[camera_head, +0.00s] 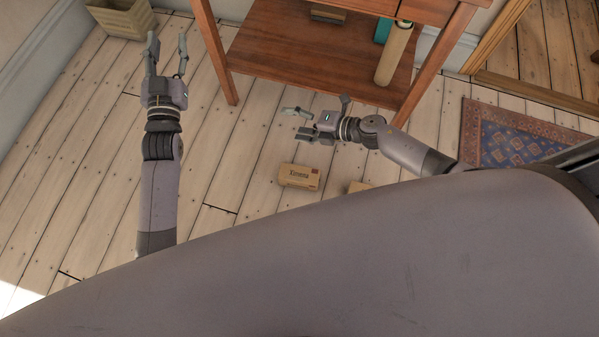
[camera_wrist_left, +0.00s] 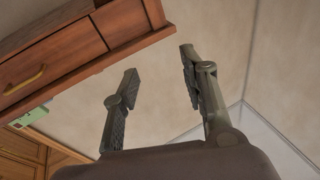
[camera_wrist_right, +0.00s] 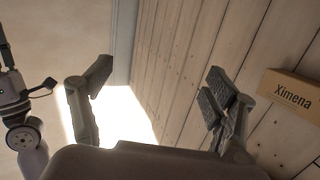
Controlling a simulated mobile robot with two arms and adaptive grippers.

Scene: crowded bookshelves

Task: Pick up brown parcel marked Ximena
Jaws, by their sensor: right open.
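The brown parcel marked Ximena (camera_head: 299,176) lies on the wooden floor in the head view, below my right gripper. It also shows at the right edge of the right wrist view (camera_wrist_right: 291,92), beside the fingers and apart from them. My right gripper (camera_head: 297,121) is open and empty, pointing left above the floor. In the right wrist view its fingers (camera_wrist_right: 155,88) are spread with nothing between them. My left gripper (camera_head: 168,50) is open and empty, far to the left. Its parted fingers also show in the left wrist view (camera_wrist_left: 157,85).
A second brown parcel (camera_head: 358,187) is partly hidden by my arm. A wooden table with a lower shelf (camera_head: 300,60) stands behind, holding a rolled tube (camera_head: 393,55). A patterned rug (camera_head: 520,135) lies at right, a crate (camera_head: 122,18) at back left. The left floor is clear.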

